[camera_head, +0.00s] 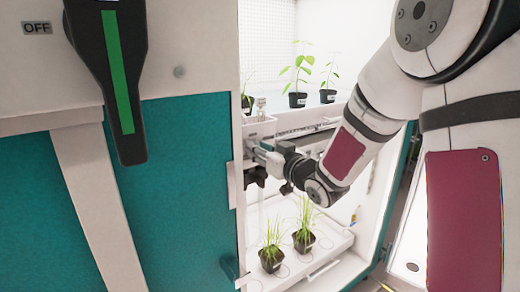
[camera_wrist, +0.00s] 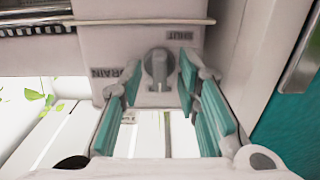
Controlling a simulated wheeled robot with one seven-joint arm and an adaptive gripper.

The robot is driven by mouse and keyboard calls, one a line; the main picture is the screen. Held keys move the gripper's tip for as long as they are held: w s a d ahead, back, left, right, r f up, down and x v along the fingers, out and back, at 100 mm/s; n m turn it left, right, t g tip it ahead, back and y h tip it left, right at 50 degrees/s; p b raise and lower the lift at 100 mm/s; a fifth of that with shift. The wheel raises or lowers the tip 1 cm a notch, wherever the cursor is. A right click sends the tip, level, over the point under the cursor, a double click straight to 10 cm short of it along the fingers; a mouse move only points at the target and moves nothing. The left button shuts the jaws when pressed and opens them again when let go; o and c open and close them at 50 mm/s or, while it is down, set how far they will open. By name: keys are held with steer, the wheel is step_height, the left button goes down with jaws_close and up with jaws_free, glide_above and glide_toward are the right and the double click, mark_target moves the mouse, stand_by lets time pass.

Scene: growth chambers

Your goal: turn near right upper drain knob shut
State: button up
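The drain knob (camera_wrist: 158,67) is a small grey knob with a raised grip on a pale block, in the upper middle of the wrist view. Its grip points roughly up and down in that view. The word SHUT is above right of it and DRAIN is to its left. My gripper (camera_wrist: 160,88) is open, its teal-padded fingers on either side of the knob. I cannot tell whether either finger touches it. In the head view my gripper (camera_head: 262,158) reaches into the chamber at the upper tray's front, and I cannot make out the knob there.
Potted seedlings (camera_head: 298,98) stand on the upper tray. Grassy pots (camera_head: 271,260) stand on the lower tray (camera_head: 335,238), below my gripper. A teal cabinet front (camera_head: 185,190) with a large black-and-green handle (camera_head: 112,70) is close on the left.

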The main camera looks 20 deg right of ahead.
jaws_close()
steer(key=shift+n+b, duration=0.4)
steer(key=shift+b, duration=0.1)
steer(key=n+b, duration=0.8)
steer(key=b, duration=0.1)
steer(key=n+b, duration=0.9)
steer(key=b, duration=0.1)
steer(key=shift+a+f, duration=0.15)
steer(key=shift+s, duration=0.1)
